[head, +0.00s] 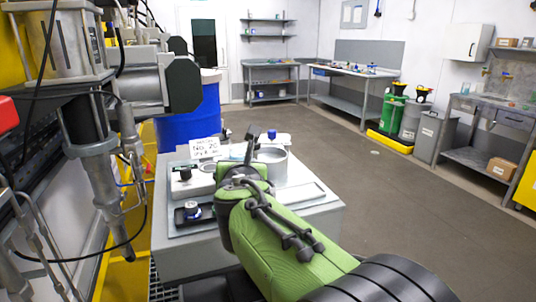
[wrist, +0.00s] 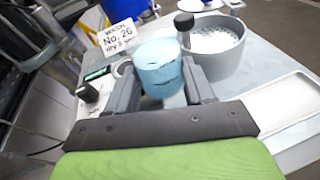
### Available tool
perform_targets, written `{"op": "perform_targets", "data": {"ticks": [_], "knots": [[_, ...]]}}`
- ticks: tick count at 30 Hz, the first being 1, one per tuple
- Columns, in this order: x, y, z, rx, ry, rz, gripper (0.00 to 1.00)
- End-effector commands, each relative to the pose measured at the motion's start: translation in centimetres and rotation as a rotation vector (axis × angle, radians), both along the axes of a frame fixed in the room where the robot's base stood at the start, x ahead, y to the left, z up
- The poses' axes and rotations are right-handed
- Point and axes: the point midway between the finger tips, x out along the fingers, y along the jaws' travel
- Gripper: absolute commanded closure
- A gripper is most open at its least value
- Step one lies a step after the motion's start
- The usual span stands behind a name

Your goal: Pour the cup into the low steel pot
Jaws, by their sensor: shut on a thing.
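My gripper (wrist: 160,72) is shut on a translucent light-blue cup (wrist: 160,60), with one dark finger on each side of it. The low steel pot (wrist: 225,68) is a round grey vessel just right of and beyond the cup, with a pale speckled inside.
A white handwritten sign (head: 205,148) stands at the bench's back left. Small devices with dark knobs (head: 192,211) sit at the left. A shallow white tray (wrist: 285,100) lies at the right. A blue drum (head: 190,118) and machinery (head: 95,130) stand to the left.

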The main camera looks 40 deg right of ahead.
Motion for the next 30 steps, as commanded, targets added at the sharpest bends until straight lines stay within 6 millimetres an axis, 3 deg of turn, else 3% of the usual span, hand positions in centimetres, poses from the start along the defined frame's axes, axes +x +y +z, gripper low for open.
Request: {"op": "perform_targets", "data": {"ticks": [9,30], "knots": [[0.4,-1.1,0.9,0.138,0.043,-0.007,0.8],[0.7,-1.8,1.8,0.22,0.073,-0.009,0.8]]}}
